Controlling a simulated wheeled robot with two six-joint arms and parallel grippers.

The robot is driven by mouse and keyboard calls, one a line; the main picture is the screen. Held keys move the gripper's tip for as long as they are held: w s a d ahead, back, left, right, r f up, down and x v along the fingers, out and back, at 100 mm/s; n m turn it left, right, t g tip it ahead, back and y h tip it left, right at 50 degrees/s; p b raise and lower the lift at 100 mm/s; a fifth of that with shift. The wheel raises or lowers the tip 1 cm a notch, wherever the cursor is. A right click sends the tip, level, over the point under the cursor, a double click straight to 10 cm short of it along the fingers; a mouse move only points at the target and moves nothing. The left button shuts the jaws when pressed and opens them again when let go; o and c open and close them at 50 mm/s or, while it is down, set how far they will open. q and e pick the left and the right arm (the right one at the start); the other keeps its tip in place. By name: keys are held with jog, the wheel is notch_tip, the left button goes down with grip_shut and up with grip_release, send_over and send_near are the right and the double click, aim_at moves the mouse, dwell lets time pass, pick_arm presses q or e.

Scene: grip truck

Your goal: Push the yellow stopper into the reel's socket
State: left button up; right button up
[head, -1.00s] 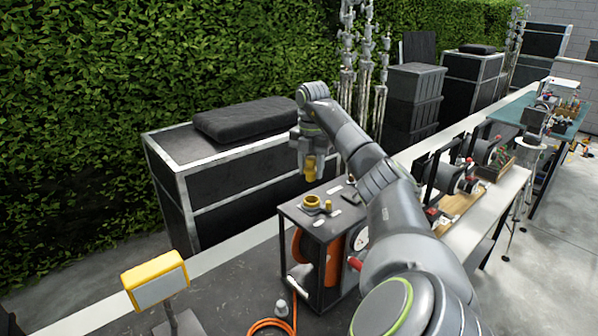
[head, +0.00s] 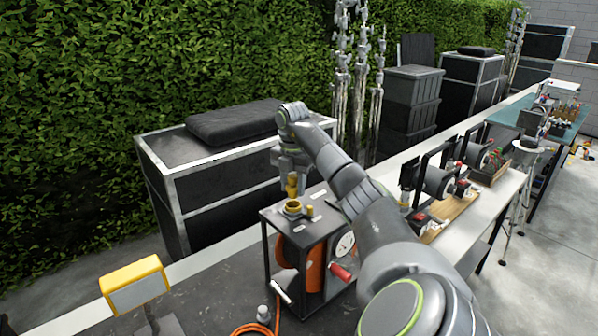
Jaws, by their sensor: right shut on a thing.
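The reel (head: 309,238) is a dark box frame with an orange drum inside and a gauge and red handle on its right side. On its top is a yellow ring-shaped socket (head: 292,208), with a small yellow peg (head: 310,212) beside it. My right gripper (head: 291,176) points down just above the socket, shut on the yellow stopper (head: 292,187). The stopper looks upright, its lower end at or just above the socket's mouth; I cannot tell whether it has entered. My left gripper is not in view.
A yellow-framed panel (head: 136,286) stands at the lower left. An orange hose (head: 252,329) and a small grey bottle (head: 263,314) lie in front of the reel. A black case (head: 215,190) with a cushion stands behind. More equipment lines the bench at right.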

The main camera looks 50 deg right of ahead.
aim_at(293, 197)
jog(key=shift+f, duration=0.2)
dwell(0.5)
jog(key=shift+f, duration=0.25)
jog(key=shift+f+b, duration=0.6)
jog(key=shift+f, duration=0.95)
dwell(1.3)
